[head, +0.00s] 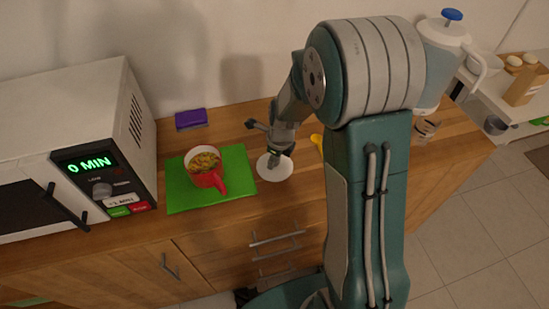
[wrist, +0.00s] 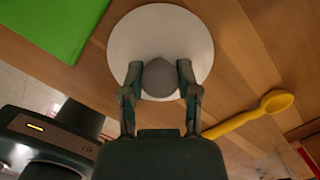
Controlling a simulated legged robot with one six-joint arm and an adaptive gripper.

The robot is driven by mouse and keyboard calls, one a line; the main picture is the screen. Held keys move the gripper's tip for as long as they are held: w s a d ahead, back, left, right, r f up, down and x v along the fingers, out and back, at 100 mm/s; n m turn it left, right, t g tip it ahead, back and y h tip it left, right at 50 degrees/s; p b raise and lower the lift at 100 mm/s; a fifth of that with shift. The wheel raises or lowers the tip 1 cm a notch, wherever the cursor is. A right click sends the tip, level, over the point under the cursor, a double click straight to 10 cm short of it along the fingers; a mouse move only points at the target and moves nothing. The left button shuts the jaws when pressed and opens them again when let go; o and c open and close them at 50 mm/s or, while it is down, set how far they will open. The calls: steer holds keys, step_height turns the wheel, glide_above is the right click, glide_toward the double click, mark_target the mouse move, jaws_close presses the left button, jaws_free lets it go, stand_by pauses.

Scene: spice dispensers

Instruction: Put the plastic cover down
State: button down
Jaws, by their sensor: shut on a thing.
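The plastic cover (head: 282,172) is a white round disc with a grey knob. It is at the right of the green mat, low over or on the wooden counter; I cannot tell whether it touches the wood. In the wrist view the cover (wrist: 192,30) fills the top middle. My gripper (wrist: 158,78) is shut on its grey knob, one finger on each side. In the head view my gripper (head: 274,158) points down at the cover and hides part of it.
A red cup of food (head: 219,181) stands on the green mat (head: 188,202). A microwave (head: 100,110) stands at the left, and a purple box (head: 191,119) lies behind the mat. A yellow spoon (wrist: 238,119) lies right of the cover. A blender jug (head: 440,60) is at the back right.

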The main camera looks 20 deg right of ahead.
mark_target(280, 167)
steer(key=shift+c, duration=1.7)
jaws_free()
steer(key=shift+r, duration=0.1)
step_height(280, 167, up, 12)
steer(key=s+d, duration=0.1)
steer(key=s, duration=0.1)
steer(key=s+r+n+t, duration=0.1)
steer(key=s+r+n, duration=0.3)
steer(key=n, duration=0.5)
steer(key=s+r+n+t, duration=0.2)
steer(key=s+r+n, duration=0.2)
steer(key=s+n, duration=0.4)
steer(key=s+r+n+t+h, duration=0.1)
steer(key=s+r+n, duration=0.3)
steer(key=s+n, duration=0.3)
steer(key=shift+a+n, duration=0.25)
steer(key=shift+n, duration=1.25)
